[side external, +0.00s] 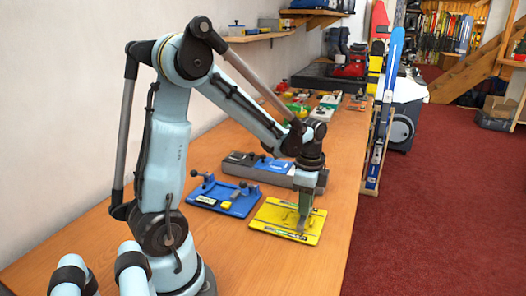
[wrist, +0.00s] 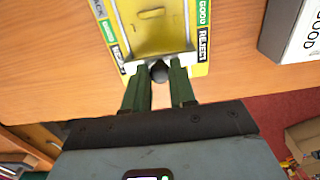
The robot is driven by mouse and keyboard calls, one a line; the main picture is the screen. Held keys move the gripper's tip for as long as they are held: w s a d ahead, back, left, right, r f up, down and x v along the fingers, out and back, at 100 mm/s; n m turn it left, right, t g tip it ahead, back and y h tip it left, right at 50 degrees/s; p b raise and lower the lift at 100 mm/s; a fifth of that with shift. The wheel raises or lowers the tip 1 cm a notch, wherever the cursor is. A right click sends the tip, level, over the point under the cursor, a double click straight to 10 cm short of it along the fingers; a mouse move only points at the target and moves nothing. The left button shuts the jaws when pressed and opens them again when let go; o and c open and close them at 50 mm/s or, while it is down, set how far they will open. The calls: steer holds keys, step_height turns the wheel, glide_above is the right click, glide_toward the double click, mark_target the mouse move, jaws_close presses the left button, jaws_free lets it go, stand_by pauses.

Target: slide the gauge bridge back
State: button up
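A yellow plate (side external: 272,216) lies flat on the bench, and my gripper (side external: 302,228) is down over its right part. In the wrist view the yellow plate (wrist: 122,22) has GOOD and REJECT labels along its sides. A thin grey metal bar, which looks like the gauge bridge (wrist: 150,60), crosses the plate's near end. A black knob (wrist: 159,72) stands at this bar, between my gripper's two green fingers (wrist: 159,84). The fingers are close on both sides of the knob; whether they press on it cannot be told. In the side view the fingers hide most of the bar.
A blue fixture (side external: 222,198) with black knobs lies left of the plate. A long grey block (side external: 278,178) carrying blue and black pieces stands behind. A white-sided box (wrist: 292,32) is at the wrist view's upper right. Bare bench (side external: 215,262) lies in front; the bench edge is to the right.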

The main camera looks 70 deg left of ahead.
steer(key=shift+s+a, duration=0.1)
steer(key=shift+c, duration=0.2)
steer(key=shift+s+a, duration=2.6)
steer(key=shift+a, duration=0.1)
steer(key=o, duration=0.4)
steer(key=shift+o, duration=0.2)
step_height(320, 180, up, 10)
